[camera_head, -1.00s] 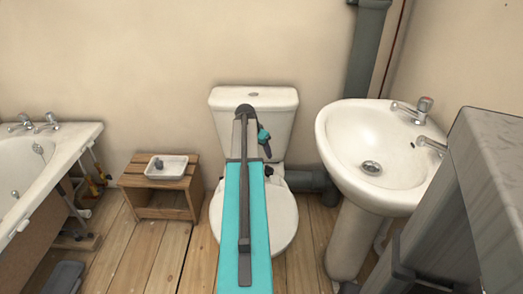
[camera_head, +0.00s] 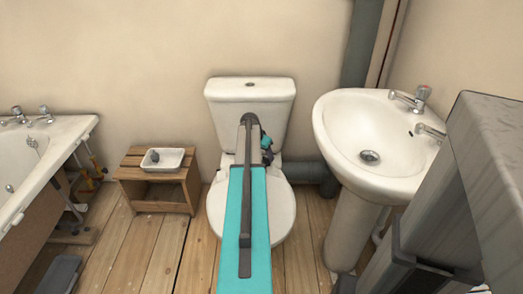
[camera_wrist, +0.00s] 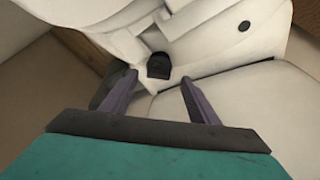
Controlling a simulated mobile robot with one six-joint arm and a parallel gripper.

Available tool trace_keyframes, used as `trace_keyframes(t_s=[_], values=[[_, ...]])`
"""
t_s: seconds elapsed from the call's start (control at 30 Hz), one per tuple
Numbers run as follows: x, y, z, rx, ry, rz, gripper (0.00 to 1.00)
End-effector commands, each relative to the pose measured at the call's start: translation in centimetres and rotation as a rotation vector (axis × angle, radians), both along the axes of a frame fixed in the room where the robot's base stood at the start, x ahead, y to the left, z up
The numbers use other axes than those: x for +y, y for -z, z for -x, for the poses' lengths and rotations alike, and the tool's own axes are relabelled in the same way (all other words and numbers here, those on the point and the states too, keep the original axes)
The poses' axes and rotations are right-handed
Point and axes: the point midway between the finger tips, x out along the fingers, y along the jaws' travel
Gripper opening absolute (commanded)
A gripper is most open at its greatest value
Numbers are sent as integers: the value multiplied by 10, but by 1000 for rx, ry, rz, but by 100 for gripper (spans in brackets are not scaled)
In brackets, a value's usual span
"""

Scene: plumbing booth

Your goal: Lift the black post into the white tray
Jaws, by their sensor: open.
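A short black post (camera_wrist: 158,66) shows in the wrist view, on the white toilet between the seat and the cistern. My gripper (camera_wrist: 160,79) is open, with its two fingers apart and the post showing just beyond and between their tips. Nothing is held, and I cannot tell the exact gap to the post. In the head view my arm covers the middle of the toilet, so the post cannot be made out clearly. The white tray (camera_head: 146,164) sits on a low wooden stand left of the toilet, with a small dark object (camera_head: 155,156) in it.
The toilet's cistern (camera_head: 251,90) and seat (camera_head: 281,215) surround the work spot. A washbasin (camera_head: 340,120) on a pedestal stands at the right, and a bathtub (camera_head: 60,150) at the left. The wooden stand (camera_head: 158,193) has bare floorboards around it.

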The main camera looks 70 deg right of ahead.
Motion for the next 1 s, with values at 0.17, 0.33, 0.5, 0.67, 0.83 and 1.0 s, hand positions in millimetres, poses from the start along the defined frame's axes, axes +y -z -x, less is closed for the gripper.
trace_keyframes(t_s=[0.17,0.33,0.5,0.67,0.83,1.0], values=[[-8,18,2,1,0,-1,55],[-10,25,2,0,0,0,55],[-11,26,3,0,0,0,55],[-11,26,3,0,0,0,55],[-11,26,3,0,0,0,26],[-10,26,2,0,0,0,22]])
